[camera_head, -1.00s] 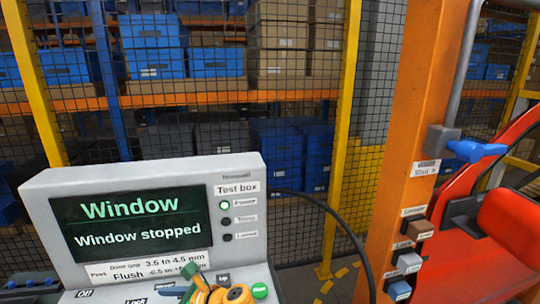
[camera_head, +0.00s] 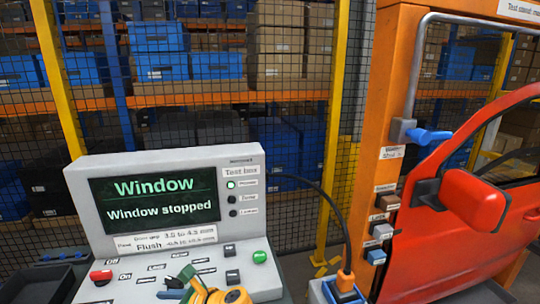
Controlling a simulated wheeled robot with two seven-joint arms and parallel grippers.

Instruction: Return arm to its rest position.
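The test box (camera_head: 185,225) stands at the lower left, its screen (camera_head: 155,200) reading "Window" and "Window stopped". One of my arms, with orange-yellow and green parts (camera_head: 215,295), comes up from the bottom edge over the front of the box's button panel. Blue-grey finger-like parts (camera_head: 172,290) show at its left end, close to the panel; I cannot tell whether they touch it. Which arm this is, and whether its gripper is open, is unclear. No other gripper shows. The red car door (camera_head: 465,220) with its mirror (camera_head: 475,200) is at the right.
An orange post (camera_head: 385,110) carries a blue-handled lever (camera_head: 425,135) and several labelled buttons (camera_head: 382,232). A black cable (camera_head: 335,210) runs from the box to an orange plug (camera_head: 345,283). A mesh fence (camera_head: 290,130) with shelves of boxes stands behind. A dark tray (camera_head: 45,283) lies at lower left.

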